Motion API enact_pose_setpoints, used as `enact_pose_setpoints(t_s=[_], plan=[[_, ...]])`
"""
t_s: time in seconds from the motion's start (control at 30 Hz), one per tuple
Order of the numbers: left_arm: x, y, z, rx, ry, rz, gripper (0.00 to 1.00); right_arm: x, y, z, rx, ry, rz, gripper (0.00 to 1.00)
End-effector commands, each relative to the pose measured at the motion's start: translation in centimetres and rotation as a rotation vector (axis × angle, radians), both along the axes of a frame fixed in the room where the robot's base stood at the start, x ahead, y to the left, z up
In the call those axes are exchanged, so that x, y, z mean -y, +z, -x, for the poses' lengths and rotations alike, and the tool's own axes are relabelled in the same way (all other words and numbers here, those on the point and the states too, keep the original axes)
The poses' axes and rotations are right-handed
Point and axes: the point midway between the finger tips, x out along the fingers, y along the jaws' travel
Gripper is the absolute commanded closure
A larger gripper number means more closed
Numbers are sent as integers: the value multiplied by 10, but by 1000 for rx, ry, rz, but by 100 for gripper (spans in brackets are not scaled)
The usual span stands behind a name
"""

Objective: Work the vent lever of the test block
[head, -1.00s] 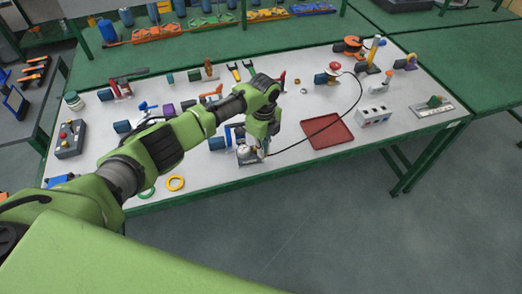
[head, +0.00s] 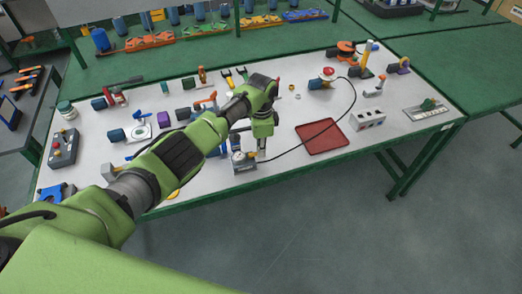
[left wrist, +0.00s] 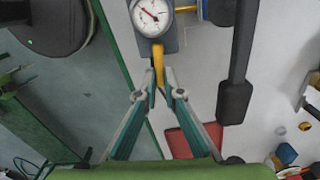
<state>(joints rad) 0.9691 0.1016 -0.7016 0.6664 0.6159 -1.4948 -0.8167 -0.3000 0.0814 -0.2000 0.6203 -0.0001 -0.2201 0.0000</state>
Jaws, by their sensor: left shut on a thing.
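The test block (head: 244,166) is a grey block with a round dial on top, near the front edge of the table. In the left wrist view its white gauge (left wrist: 152,15) shows at the top, with a needle. The yellow vent lever (left wrist: 158,58) reaches from the block down between my fingertips. My left gripper (left wrist: 160,88) is shut on the lever's end; the fingertips hide part of it. In the head view my left gripper (head: 262,153) points down just right of the gauge. My right gripper is not in view.
A red tray (head: 322,137) lies to the right of the block. A black cable (head: 312,139) curves across the table from near the block. A control box (head: 63,148) and other parts stand at the left. The tabletop between block and tray is mostly clear.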

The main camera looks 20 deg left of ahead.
Motion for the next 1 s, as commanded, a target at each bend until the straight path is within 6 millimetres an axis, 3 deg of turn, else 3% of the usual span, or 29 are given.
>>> enact_pose_setpoints(t_s=[0.3,0.77,0.8,0.87,1.0], plan=[[-1,1,-3,0,94,1,100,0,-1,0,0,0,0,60],[-1,1,-4,1,105,0,100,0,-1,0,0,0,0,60],[-1,1,-4,1,105,0,87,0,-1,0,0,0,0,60],[-2,1,-4,1,105,0,75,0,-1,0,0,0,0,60],[-2,1,-4,1,104,0,75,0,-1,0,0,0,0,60]])
